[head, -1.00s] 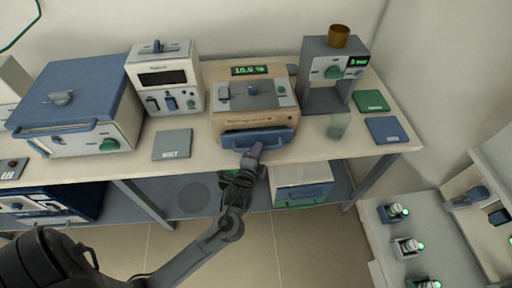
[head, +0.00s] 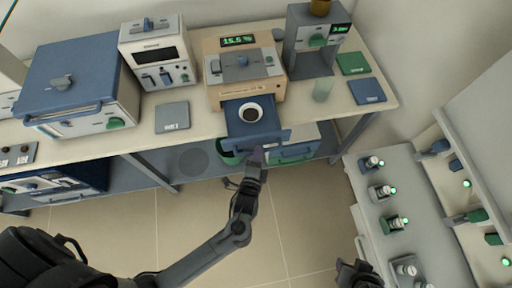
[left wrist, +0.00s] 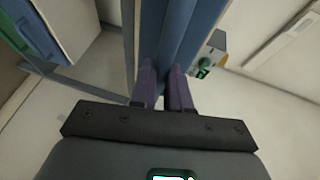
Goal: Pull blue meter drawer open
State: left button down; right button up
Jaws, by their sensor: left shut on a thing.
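The tan meter (head: 225,66) with a green display stands on the bench in the head view. Its blue drawer (head: 240,128) is pulled out past the bench's front edge, and a white cup with dark contents (head: 250,112) sits inside it. My left gripper (head: 257,156) is at the drawer's front and shut on its handle. In the left wrist view, the purple fingers (left wrist: 163,88) are on either side of the blue handle bar (left wrist: 178,40). My right gripper (head: 357,272) is at the bottom edge, away from the drawer; its jaws are too dark to read.
A blue-topped furnace (head: 75,85) and a white instrument (head: 158,55) stand to the left. A grey stand unit (head: 312,40), a translucent cup (head: 322,89) and green and blue pads (head: 367,90) are to the right. A side bench (head: 395,215) holds several small devices.

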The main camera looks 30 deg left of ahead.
pick_arm(q)
jog(key=c, duration=1.1)
grip_release()
jog(key=shift+s, duration=0.1)
jog(key=p+v, duration=0.1)
jog(key=v, duration=0.9)
jog(key=shift+s, duration=0.3)
jog(key=shift+d+r, duration=0.1)
jog(key=shift+d, duration=0.05)
